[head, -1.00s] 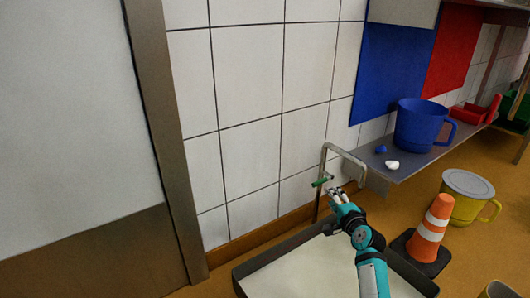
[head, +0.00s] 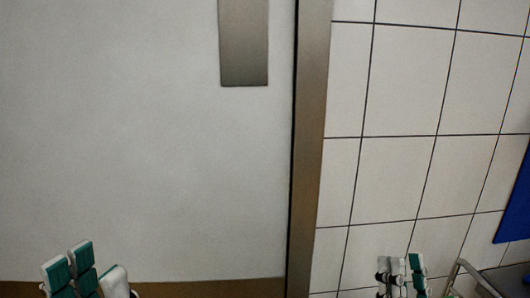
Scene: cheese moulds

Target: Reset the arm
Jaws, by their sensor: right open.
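My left gripper (head: 84,272) shows at the bottom left of the head view, pointing up, with teal and white finger parts. Its lower part is cut off by the frame edge, and I cannot tell whether it is open or shut. My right gripper (head: 402,272) is at the bottom, right of centre, in front of the tiled wall. It is open, and I see nothing held in it. Both arms below the grippers are out of view.
A pale door (head: 150,150) with a metal plate (head: 244,45) fills the left. A metal door frame (head: 308,150) stands beside the white tiled wall (head: 400,110). A metal bracket (head: 456,270) and part of a grey shelf (head: 510,283) are close right of my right gripper. A blue panel (head: 517,215) is at the right edge.

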